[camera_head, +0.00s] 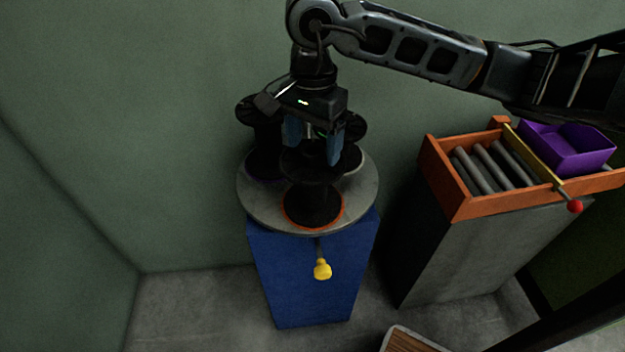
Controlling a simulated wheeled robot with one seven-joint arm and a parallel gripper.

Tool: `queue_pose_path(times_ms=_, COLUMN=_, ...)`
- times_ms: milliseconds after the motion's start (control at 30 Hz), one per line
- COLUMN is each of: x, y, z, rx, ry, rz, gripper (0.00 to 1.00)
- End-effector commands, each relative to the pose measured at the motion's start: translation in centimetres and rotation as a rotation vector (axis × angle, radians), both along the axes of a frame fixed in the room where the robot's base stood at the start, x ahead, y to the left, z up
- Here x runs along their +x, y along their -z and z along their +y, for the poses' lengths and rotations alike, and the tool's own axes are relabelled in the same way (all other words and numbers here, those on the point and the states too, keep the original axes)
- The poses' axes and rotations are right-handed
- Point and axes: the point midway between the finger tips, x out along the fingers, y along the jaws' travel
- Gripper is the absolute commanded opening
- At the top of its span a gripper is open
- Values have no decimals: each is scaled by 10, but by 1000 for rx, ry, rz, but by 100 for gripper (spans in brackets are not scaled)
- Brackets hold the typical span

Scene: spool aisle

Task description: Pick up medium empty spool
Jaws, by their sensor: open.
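Three black empty spools stand on a round grey turntable (258,213). The front spool (313,207) has an orange ring at its base. The back-left spool (262,168) shows a trace of purple at its base. The back-right spool (355,160) is partly hidden behind my gripper and has a pale base edge. Which one is the medium spool I cannot tell for sure. My gripper (314,150) points down with its two blue fingers apart, over the front spool's top flange. Whether the fingers touch that spool is unclear.
The turntable sits on a blue pedestal (312,290) with a yellow knob (322,269) in front. To the right, an orange tray (447,192) holds several grey rods, a yellow bar with a red knob (575,206) and a purple bin (565,150). Green walls stand close behind.

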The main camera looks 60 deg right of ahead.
Motion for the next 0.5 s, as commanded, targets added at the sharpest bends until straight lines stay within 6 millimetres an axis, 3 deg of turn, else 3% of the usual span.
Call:
queue_pose_path(times_ms=200, x=0, y=0, z=0, rx=0, ry=0, rz=0, gripper=76)
queue_pose_path(times_ms=500, x=0, y=0, z=0, rx=0, ry=0, rz=0, gripper=47)
